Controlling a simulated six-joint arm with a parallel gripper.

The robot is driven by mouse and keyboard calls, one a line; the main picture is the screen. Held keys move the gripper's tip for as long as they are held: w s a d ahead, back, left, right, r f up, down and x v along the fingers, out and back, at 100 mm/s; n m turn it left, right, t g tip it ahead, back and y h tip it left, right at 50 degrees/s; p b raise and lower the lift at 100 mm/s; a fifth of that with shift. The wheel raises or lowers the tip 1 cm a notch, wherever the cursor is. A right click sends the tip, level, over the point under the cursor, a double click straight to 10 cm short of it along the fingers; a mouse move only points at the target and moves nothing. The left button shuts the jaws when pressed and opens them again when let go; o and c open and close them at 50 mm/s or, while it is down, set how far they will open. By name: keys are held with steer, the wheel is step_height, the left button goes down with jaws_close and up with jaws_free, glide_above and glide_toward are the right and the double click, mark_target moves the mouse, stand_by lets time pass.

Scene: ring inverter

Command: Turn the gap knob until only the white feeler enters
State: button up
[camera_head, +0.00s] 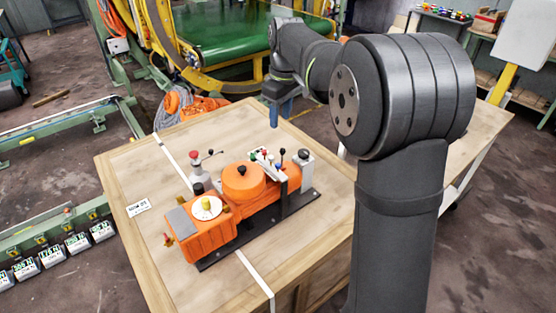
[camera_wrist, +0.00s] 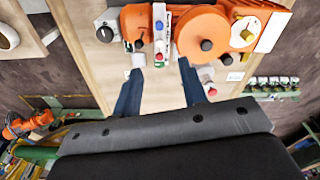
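An orange machine (camera_head: 215,236) stands on a dark base plate on the wooden crate top. A yellow knob (camera_head: 207,203) sits on its white dial; it also shows at the right in the wrist view (camera_wrist: 247,36). A round orange drum (camera_head: 240,186) with a black centre knob is beside it. Several small coloured handles (camera_head: 263,155) stand by a grey bracket; I cannot tell which are feelers. My gripper (camera_head: 274,114) hangs above the crate behind the machine. In the wrist view its blue fingers (camera_wrist: 161,68) are apart, with nothing held between them.
A white strap (camera_head: 254,272) crosses the crate top (camera_head: 143,255). The crate's front left is clear. Rails and a green conveyor (camera_head: 225,38) lie beyond.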

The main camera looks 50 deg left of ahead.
steer(key=a+m+h, duration=0.1)
steer(key=m, duration=0.2)
glide_toward(278, 164)
step_height(278, 164, down, 8)
steer(key=shift+s+f, duration=0.1)
stand_by(0.4)
